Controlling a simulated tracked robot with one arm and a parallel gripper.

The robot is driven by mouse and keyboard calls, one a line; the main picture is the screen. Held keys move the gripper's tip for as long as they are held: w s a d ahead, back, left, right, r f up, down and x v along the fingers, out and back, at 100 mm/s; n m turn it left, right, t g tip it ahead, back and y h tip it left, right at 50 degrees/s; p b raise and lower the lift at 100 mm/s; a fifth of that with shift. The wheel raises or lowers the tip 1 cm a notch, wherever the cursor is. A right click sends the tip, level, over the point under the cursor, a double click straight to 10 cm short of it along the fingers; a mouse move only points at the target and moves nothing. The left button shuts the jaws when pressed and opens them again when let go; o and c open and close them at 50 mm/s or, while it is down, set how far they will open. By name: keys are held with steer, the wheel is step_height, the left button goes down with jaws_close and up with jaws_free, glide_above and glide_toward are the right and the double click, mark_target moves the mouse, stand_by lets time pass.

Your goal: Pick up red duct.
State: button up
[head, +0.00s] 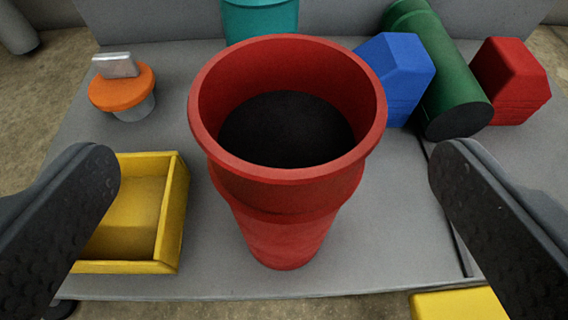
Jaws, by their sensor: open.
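The red duct (285,225) stands upright in the middle of the head view, on a grey surface. It is a round, flared piece with a wide rim at the top and a dark inside. My gripper (275,180) is open, with one dark finger on the left and one on the right. The duct stands between the two fingers in the picture, with clear space on both sides. No contact shows. How far the fingertips are from the duct in depth is hard to tell.
A yellow open tray (172,225) lies left of the duct, partly behind the left finger. An orange-capped piece (122,92) is at back left. A yellow thing (460,305) shows at bottom right.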

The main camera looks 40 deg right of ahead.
mark_target(283, 69)
steer(key=shift+d+r+b+x, duration=0.1)
steer(key=shift+b+x, duration=0.6)
steer(key=shift+x, duration=1)
steer(key=shift+d+r+b+x, duration=0.1)
steer(key=shift+b+x, duration=0.55)
steer(key=shift+x, duration=1.05)
steer(key=c, duration=1.6)
steer(key=shift+r, duration=0.1)
